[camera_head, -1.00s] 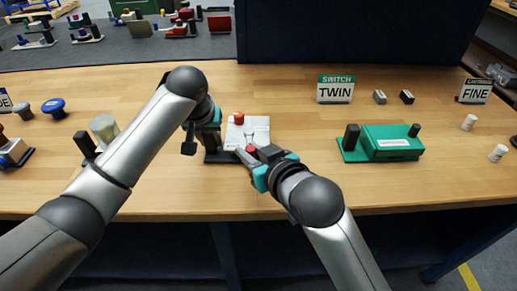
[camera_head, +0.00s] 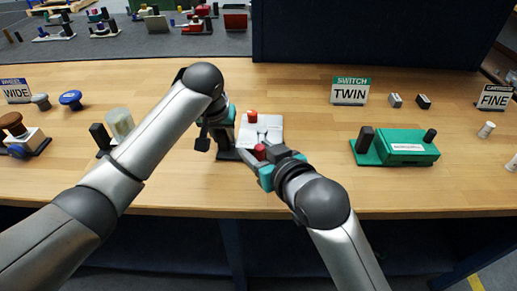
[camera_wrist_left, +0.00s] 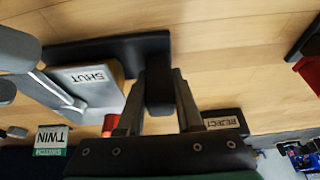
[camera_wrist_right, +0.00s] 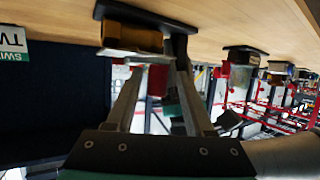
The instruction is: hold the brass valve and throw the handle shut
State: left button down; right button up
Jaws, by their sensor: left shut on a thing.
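The valve stands on a dark base, with a white top plate (camera_head: 273,122) over a brass-coloured body (camera_wrist_right: 132,40). A label reading SHUT (camera_wrist_left: 90,76) shows on the plate in the left wrist view. An orange-red knob (camera_head: 252,116) sits at its far side. A grey lever (camera_head: 263,136) stands over the plate. My left gripper (camera_wrist_left: 159,90) is shut on the base's black post (camera_wrist_left: 159,98), left of the plate. My right gripper (camera_head: 259,155) is at the near side, its fingers apart around a red knob (camera_head: 260,152). Its contact with the knob is unclear.
A green device (camera_head: 405,149) stands right of the valve, with a TWIN sign (camera_head: 350,91) behind it. Wheels (camera_head: 71,98) lie farther left. The bench between the valve and the green device is clear.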

pick_arm(q)
jog(key=shift+s+f, duration=0.2)
jog(key=shift+f, duration=0.15)
pick_arm(e)
jog(key=shift+d, duration=0.1)
jog(key=v, duration=0.7)
jog(key=shift+s+r, duration=0.15)
jog(key=shift+s, duration=0.1)
pick_arm(q)
jog(key=c, duration=0.9)
grip_release()
jog(key=o, duration=0.4)
jog(key=shift+w+r, duration=0.15)
jog(key=shift+r, duration=0.05)
jog(key=shift+r, duration=0.1)
